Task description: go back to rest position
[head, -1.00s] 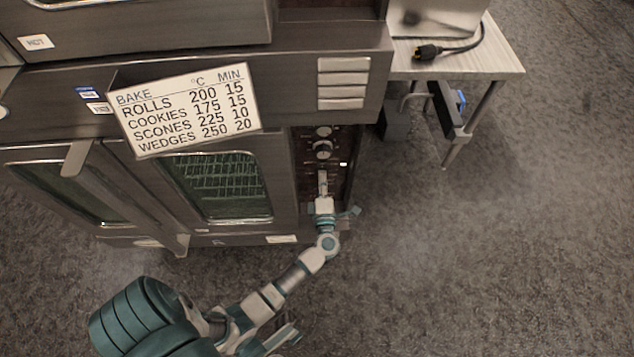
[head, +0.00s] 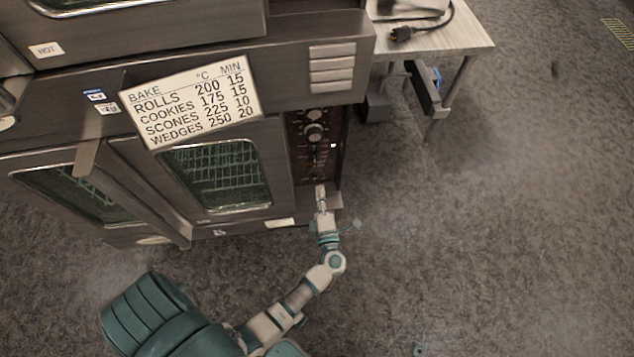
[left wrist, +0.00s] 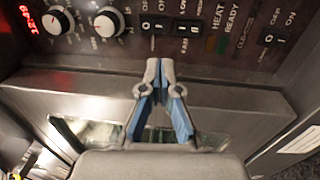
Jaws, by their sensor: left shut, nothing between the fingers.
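My left gripper (head: 321,192) is in front of the lower part of the oven's control panel (head: 313,150), its arm coming in from the lower left. In the left wrist view the gripper (left wrist: 153,66) has its fingertips together, with nothing between them, just below a row of switches on the panel (left wrist: 130,50). Two round knobs (left wrist: 107,22) and a red display (left wrist: 28,20) are to the upper left. I cannot tell from these views whether the fingertips touch the panel. My right gripper is not in view.
The steel oven (head: 240,70) fills the upper left, with a baking chart (head: 190,100) on its front and glass doors (head: 215,175). A table (head: 455,35) with a black plug (head: 402,33) stands at the upper right. The floor (head: 500,210) at the right is open.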

